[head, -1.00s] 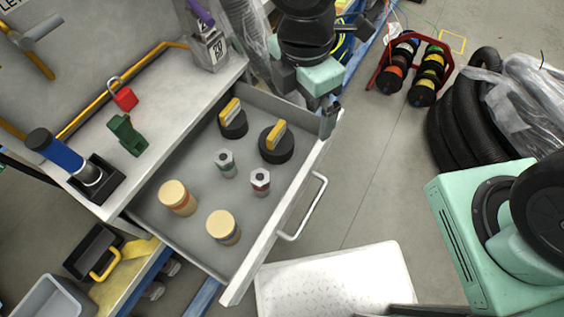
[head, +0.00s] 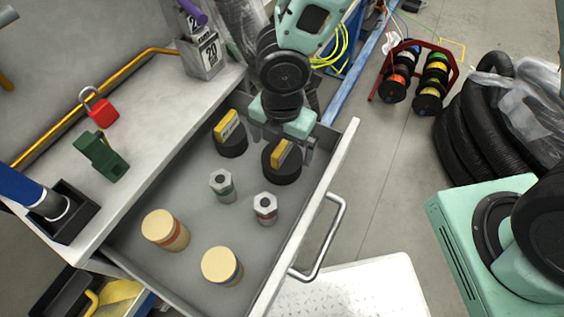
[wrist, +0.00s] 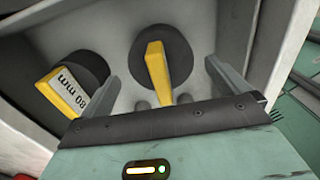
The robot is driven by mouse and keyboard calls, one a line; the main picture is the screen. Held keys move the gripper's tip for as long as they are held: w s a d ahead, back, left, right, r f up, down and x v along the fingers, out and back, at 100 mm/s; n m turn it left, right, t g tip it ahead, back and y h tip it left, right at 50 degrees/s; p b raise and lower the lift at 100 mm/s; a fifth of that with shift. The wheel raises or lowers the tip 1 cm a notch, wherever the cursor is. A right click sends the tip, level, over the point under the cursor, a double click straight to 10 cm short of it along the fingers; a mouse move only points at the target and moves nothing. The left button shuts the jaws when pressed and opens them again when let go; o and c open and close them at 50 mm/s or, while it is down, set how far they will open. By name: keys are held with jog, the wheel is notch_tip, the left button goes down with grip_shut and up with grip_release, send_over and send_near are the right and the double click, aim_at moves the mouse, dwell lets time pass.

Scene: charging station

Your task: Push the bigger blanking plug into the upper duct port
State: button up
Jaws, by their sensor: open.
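Two black round blanking plugs with yellow grip bars stand in the open drawer. The right one (head: 281,168) looks slightly wider and is in the middle of the wrist view (wrist: 178,66). The left one (head: 231,145) has a label reading 80 mm in the wrist view (wrist: 72,84). My gripper (head: 282,146) is open and empty, just above the right plug. In the wrist view its fingers (wrist: 170,85) are on either side of that plug's yellow bar; contact cannot be told. The upper duct port is not in view.
The drawer (head: 309,205) also holds two hex-topped pieces (head: 222,187) and two cream-capped cylinders (head: 165,229). A green block (head: 100,155) and a red padlock (head: 101,110) are on the worktop to the left. The drawer wall stands close to the right plug.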

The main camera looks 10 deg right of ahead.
aim_at(282, 159)
jog(key=shift+s+f+b, duration=0.1)
jog(key=shift+f+b, duration=1.1)
jog(key=shift+f, duration=1.55)
jog(key=c, duration=0.9)
